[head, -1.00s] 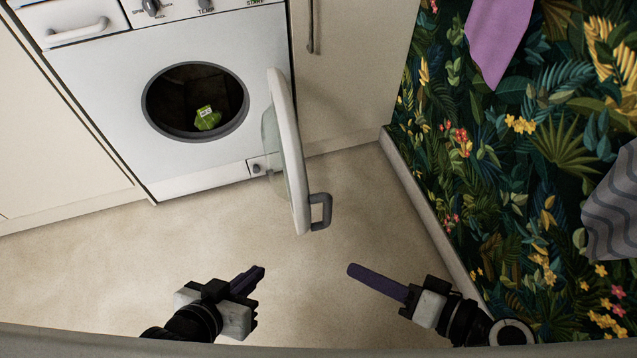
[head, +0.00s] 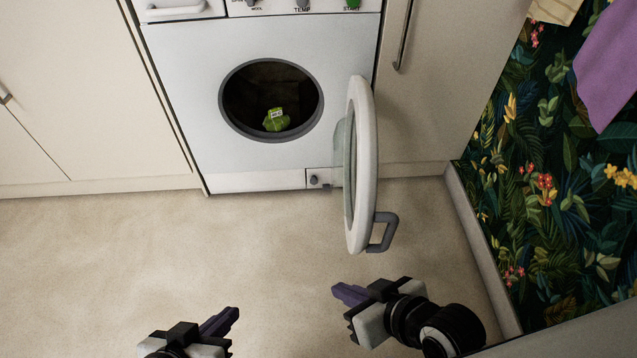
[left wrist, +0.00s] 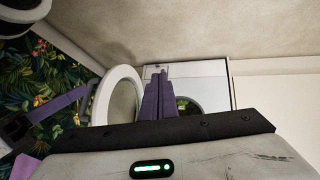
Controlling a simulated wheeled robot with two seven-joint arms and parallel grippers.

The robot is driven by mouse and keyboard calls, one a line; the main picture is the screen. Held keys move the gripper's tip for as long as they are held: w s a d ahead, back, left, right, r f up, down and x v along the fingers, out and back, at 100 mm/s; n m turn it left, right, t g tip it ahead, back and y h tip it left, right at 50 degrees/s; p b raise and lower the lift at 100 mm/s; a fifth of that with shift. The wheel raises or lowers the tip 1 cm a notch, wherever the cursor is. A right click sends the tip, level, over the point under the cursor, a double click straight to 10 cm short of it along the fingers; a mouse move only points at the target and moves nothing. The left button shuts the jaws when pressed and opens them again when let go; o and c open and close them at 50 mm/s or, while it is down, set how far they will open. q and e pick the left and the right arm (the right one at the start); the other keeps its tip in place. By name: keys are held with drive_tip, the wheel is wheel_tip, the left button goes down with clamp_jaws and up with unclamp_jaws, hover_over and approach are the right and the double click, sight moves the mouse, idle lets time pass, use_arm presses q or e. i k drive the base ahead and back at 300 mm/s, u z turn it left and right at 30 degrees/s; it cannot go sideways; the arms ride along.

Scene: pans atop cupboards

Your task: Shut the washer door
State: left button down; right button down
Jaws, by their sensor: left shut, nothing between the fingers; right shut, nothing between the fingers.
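The white washer (head: 187,95) stands against the back wall with its round opening showing. Its round door (head: 361,165) is swung wide open to the right, with a grey handle (head: 383,232) on its outer edge. The door also shows in the left wrist view (left wrist: 101,98). A green item (head: 277,121) lies inside the drum. My left gripper (head: 230,316) is shut and empty over the floor, left of and nearer than the door. My right gripper (head: 338,290) is shut and empty, just below the door's lower edge and apart from the handle.
Cream cupboards stand left (head: 85,100) and right (head: 425,90) of the washer. A leafy patterned wall (head: 540,170) with a purple cloth (head: 612,70) and a pale skirting (head: 485,240) bounds the right. The beige floor (head: 100,260) is clear at left.

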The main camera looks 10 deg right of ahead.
sight(360, 134)
drive_tip(key=u, duration=0.9)
drive_tip(key=i, duration=0.5)
drive_tip(key=z, duration=2.95)
